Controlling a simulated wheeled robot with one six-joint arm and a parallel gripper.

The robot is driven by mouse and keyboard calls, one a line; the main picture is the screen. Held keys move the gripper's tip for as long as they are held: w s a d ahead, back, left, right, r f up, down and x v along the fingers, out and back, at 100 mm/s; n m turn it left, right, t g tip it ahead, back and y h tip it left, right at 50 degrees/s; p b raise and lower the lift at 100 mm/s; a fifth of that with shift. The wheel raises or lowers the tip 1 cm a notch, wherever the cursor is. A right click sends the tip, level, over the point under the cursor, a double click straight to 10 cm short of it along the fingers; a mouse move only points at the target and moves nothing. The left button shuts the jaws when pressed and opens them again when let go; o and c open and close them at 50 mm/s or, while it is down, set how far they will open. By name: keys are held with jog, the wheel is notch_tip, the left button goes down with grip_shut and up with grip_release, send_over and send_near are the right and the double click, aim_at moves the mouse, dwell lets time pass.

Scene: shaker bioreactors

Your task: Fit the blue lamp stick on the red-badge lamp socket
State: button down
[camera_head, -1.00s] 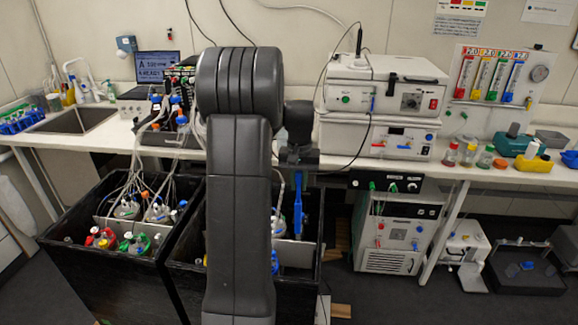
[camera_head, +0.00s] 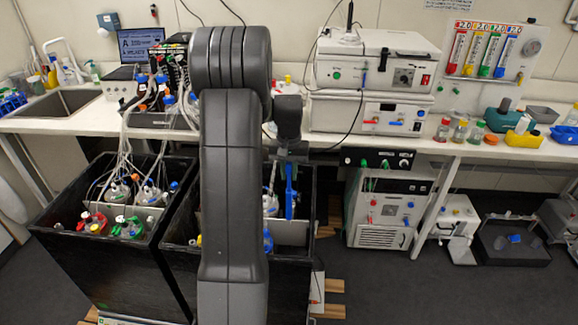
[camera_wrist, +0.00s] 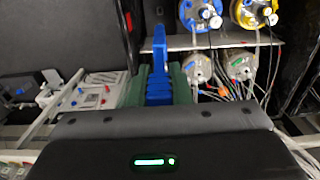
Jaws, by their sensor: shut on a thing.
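The blue lamp stick (camera_head: 290,190) hangs upright below my wrist in the head view, over the right black box (camera_head: 294,262). In the wrist view the blue stick (camera_wrist: 159,60) stands between the green fingers of my gripper (camera_wrist: 159,88), which is shut on it. In the head view my gripper (camera_head: 290,157) is small and dark at the top of the stick. The stick's lower end looks free, but its height above the box floor is unclear.
Capped vessels with tubes stand in the boxes, including a red-ringed one (camera_head: 92,222) and a green-ringed one (camera_head: 128,228) in the left box. The bench (camera_head: 330,140) runs behind, with stacked white devices (camera_head: 370,62). A white cabinet (camera_head: 388,210) stands right of the boxes; open floor lies before it.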

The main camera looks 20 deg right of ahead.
aim_at(289, 225)
jog(key=shift+f+b, duration=6.85)
jog(key=shift+f, duration=4.7)
jog(key=shift+f+b, duration=1.3)
jog(key=shift+f, duration=0.55)
jog(key=shift+f+b, duration=1.4)
jog(key=shift+f, duration=0.35)
